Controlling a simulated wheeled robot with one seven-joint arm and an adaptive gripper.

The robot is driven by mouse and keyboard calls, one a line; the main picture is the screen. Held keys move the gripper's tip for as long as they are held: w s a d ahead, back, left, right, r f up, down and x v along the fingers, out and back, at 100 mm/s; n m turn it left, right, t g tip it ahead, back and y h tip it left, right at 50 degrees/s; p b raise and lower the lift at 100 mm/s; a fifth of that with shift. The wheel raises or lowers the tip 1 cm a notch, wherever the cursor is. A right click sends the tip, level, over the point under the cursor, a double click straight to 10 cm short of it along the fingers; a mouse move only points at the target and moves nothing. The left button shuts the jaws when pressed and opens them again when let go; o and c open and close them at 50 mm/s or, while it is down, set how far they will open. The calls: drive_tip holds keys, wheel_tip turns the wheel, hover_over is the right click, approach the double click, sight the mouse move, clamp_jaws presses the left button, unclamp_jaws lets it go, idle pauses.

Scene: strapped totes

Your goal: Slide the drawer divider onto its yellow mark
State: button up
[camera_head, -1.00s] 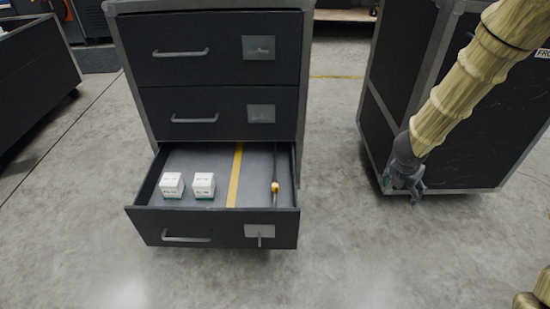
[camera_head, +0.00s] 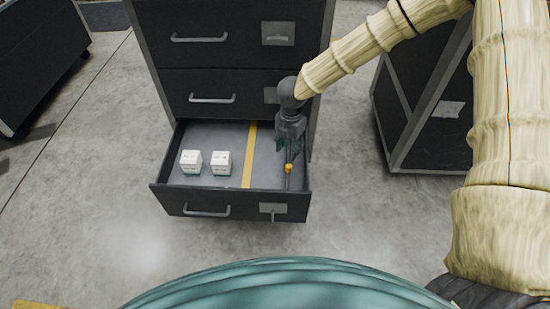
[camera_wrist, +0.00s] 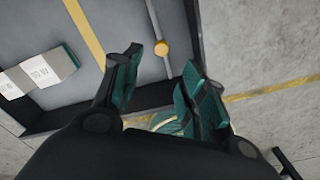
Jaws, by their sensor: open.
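The bottom drawer (camera_head: 180,207) of a dark cabinet is pulled open. A yellow stripe (camera_head: 249,160) runs front to back on its grey floor; it also shows in the wrist view (camera_wrist: 86,33). The thin divider with an orange-yellow knob (camera_head: 289,168) stands right of the stripe, apart from it, near the drawer's right wall. My gripper (camera_head: 289,146) is over the drawer's right part, just behind the knob in the head view, and hides part of the divider. In the wrist view my fingers are open and empty, with the knob (camera_wrist: 161,48) showing between their tips.
Two white boxes (camera_head: 191,161) (camera_head: 221,163) sit in the drawer left of the stripe. The closed upper drawers (camera_head: 210,85) rise behind. Another dark case (camera_head: 440,125) stands to the right. The floor in front is clear.

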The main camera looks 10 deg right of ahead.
sight(288, 166)
wheel_tip(288, 166, down, 11)
drive_tip(key=b, duration=0.2)
drive_tip(key=shift+d+r+b, duration=0.15)
drive_tip(key=shift+b, duration=0.25)
clamp_jaws()
